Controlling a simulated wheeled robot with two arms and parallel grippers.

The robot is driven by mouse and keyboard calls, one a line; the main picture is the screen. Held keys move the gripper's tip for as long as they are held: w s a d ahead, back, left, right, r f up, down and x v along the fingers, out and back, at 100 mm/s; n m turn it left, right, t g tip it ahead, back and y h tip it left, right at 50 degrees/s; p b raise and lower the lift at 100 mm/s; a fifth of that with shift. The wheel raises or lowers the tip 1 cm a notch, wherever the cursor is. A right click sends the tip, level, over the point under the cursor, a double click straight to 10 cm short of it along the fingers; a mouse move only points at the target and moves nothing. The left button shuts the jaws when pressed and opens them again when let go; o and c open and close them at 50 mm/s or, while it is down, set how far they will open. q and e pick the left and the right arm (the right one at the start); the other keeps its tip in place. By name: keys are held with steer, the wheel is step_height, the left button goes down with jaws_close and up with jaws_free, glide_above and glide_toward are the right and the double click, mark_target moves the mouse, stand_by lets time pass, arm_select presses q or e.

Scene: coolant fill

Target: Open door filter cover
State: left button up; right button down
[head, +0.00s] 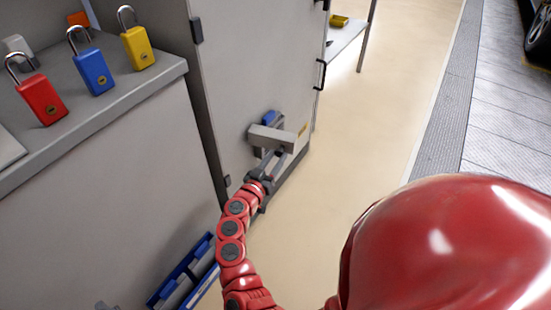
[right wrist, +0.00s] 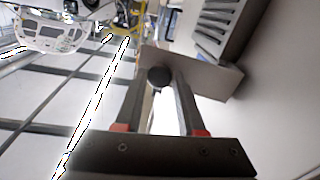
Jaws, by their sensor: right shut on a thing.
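The door filter cover (head: 272,138) is a light grey plate low on the grey cabinet door (head: 255,60). It appears to stand out from the door at an angle, with a small blue part (head: 271,118) behind its top. In the right wrist view the cover (right wrist: 205,72) shows as a flat plate with a dark round knob (right wrist: 160,77). My right gripper (head: 268,163) is at the cover's front. In the right wrist view its fingers (right wrist: 160,88) are shut on the knob. My left gripper is not in view.
A louvred grille (right wrist: 220,25) shows beside the cover. Red (head: 42,99), blue (head: 93,73) and yellow (head: 137,47) padlocks are on the grey cabinet top at left. A blue rack (head: 180,270) is on the floor. Open floor (head: 385,100) lies right of the door.

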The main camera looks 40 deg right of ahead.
steer(key=shift+w+a+r+m+g+p, duration=0.1)
steer(key=shift+w+a+m+g+p, duration=0.25)
steer(key=shift+p, duration=0.5)
steer(key=a+m+g+h, duration=0.1)
steer(key=g, duration=0.1)
steer(key=a+m+g+p, duration=0.1)
steer(key=a, duration=0.1)
steer(key=shift+a+f+g+h, duration=0.2)
steer(key=shift+g+h, duration=0.15)
steer(key=shift+h, duration=0.05)
steer(key=c, duration=0.5)
jaws_free()
steer(key=shift+d+r, duration=0.1)
